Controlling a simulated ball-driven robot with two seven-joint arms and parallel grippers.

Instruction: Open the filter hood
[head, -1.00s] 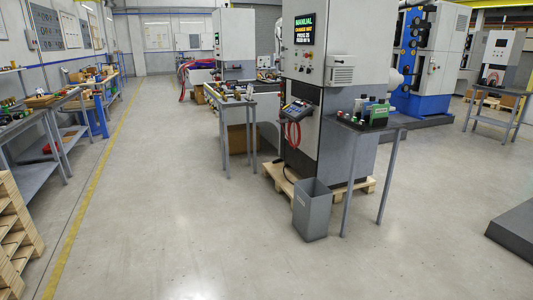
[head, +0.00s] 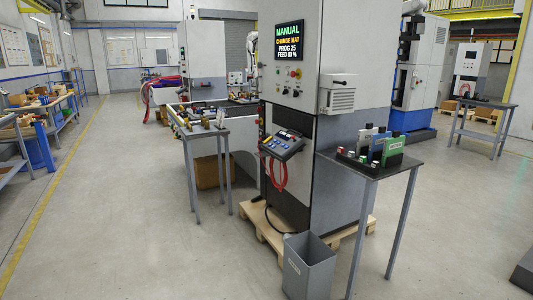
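A pale grey louvred box (head: 341,97), which looks like the filter hood, is mounted on the right side of the tall machine cabinet (head: 350,150). Its slatted front faces me and it appears closed. Neither of my grippers is in the head view.
A dark side table (head: 372,168) with bottles and small parts stands below the box. A grey bin (head: 308,268) stands in front of the wooden pallet (head: 265,228) under the cabinet. Another table (head: 205,133) stands left. The floor (head: 130,220) at left is clear.

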